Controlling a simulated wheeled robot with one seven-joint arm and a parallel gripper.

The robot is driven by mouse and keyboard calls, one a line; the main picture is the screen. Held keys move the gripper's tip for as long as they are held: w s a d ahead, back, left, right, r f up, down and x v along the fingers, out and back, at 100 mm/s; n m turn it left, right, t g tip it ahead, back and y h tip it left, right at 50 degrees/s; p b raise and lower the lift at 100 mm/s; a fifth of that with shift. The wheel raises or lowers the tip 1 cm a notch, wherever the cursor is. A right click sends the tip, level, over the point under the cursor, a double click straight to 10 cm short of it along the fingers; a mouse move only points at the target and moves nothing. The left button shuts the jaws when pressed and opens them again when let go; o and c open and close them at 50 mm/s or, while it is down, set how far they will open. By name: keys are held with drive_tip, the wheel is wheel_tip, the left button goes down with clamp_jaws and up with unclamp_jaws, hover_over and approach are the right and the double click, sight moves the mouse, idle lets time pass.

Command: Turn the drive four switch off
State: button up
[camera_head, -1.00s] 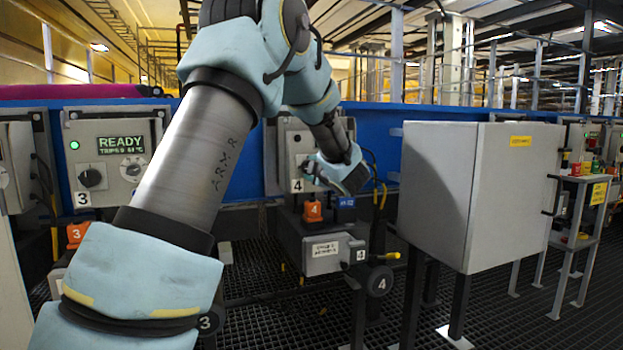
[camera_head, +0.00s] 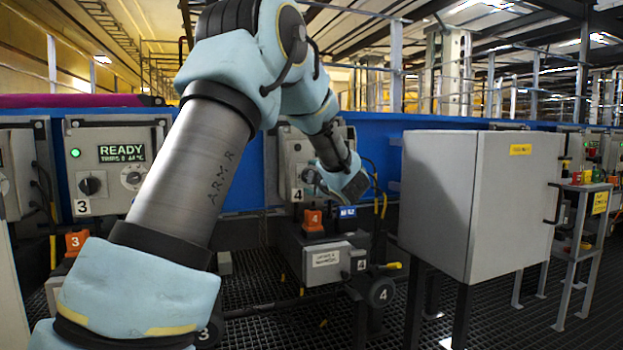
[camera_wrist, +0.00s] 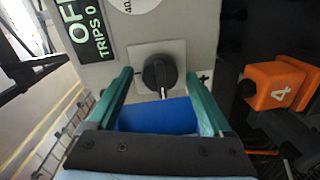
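The drive four switch is a black rotary knob (camera_wrist: 160,75) on a light square plate, on the grey drive four panel (camera_wrist: 196,30). In the wrist view it lies just beyond my gripper's fingertips. My gripper (camera_wrist: 165,88) is open, with one green finger on each side of the knob's near end. I cannot tell whether they touch it. A partly cropped display (camera_wrist: 90,30) on the panel shows "OF" and "TRIPS 0". A "4" label (camera_wrist: 203,78) is beside the knob.
A large grey cabinet (camera_head: 440,195) stands close on the right. The drive three panel (camera_head: 115,140), reading READY, is on the left. A blue beam (camera_head: 395,125) runs behind.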

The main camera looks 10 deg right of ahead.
drive_tip(key=shift+s, duration=0.1)
drive_tip(key=s+d, duration=0.1)
drive_tip(key=s, duration=0.9)
drive_tip(key=shift+s+d+r+p, duration=0.15)
drive_tip(key=shift+s+r+p, duration=0.15)
drive_tip(key=shift+r+p, duration=0.15)
